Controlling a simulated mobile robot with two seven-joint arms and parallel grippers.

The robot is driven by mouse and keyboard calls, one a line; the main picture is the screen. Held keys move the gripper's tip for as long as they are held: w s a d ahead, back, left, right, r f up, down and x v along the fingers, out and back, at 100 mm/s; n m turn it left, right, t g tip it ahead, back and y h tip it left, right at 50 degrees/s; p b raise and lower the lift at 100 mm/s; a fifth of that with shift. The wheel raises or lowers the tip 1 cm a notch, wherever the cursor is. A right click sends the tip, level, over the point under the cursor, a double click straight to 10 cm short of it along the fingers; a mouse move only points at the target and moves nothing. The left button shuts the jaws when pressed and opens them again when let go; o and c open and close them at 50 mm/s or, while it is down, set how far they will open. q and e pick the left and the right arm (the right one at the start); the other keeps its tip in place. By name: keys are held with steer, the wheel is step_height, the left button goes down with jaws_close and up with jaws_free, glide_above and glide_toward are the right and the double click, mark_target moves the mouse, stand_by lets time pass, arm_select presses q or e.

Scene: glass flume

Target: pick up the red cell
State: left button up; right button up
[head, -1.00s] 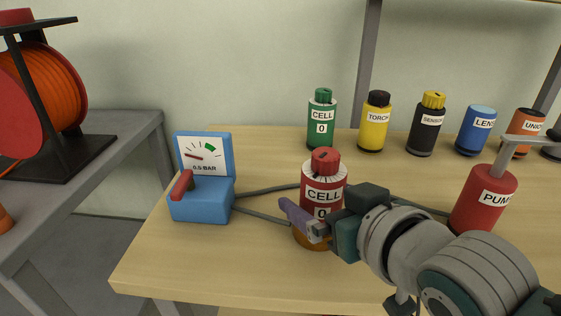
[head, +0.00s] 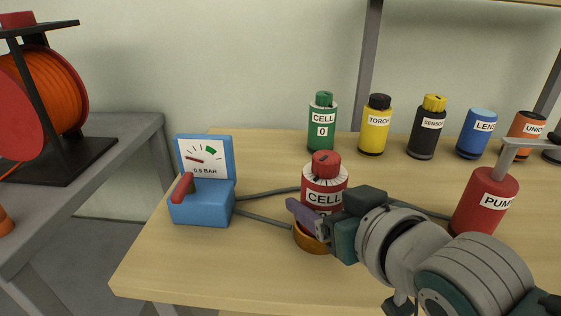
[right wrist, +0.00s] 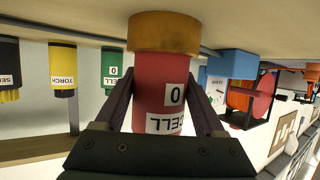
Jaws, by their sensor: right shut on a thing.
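The red cell (head: 324,180), with a red cap and a white CELL label, stands upright at an orange-brown ring (head: 310,240) on the wooden table. My right gripper (head: 312,216) comes in from the right and is shut on the cell's lower body, one purple finger covering part of the label. In the right wrist view, which is upside down, the red cell (right wrist: 163,90) is between the two fingers (right wrist: 163,100), and the ring (right wrist: 163,32) is at its base. I cannot tell whether the cell is clear of the ring. My left gripper is not in view.
A blue pressure gauge box (head: 202,205) stands left, with grey hoses behind the cell. A red pump (head: 484,205) stands right. A green cell (head: 322,125), yellow torch (head: 375,128) and several other canisters line the back. The table's front left is clear.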

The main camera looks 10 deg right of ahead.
steer(key=shift+c, duration=0.8)
steer(key=shift+r, duration=0.1)
